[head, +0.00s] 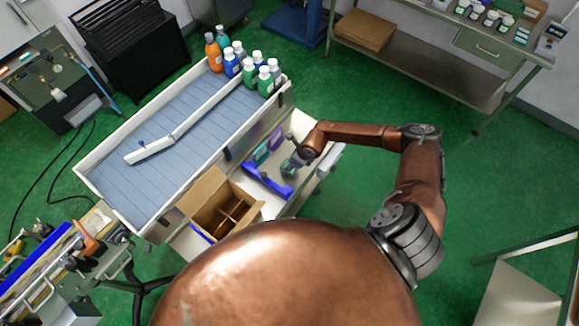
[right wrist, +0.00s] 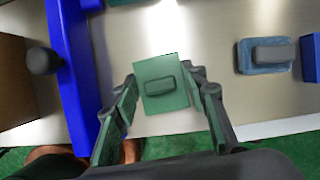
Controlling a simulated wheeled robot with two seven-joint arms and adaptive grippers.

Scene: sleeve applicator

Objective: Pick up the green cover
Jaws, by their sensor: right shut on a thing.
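The green cover (right wrist: 161,98) is a flat square plate with a small raised oblong handle, seen from above in the right wrist view. My right gripper (right wrist: 163,88) has one finger at each side edge of the cover and is shut on it. In the head view my right gripper (head: 291,165) is low over the metal worktop beside the conveyor. The cover is hard to make out there. Whether it is lifted clear of the surface I cannot tell. My left gripper is not in view.
A blue bar-shaped fixture (head: 267,181) stands left of the gripper; it also shows in the right wrist view (right wrist: 75,75). A blue-grey block (right wrist: 268,56) lies to the right. An open cardboard box (head: 218,205) and a conveyor (head: 175,150) with several bottles are nearby.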

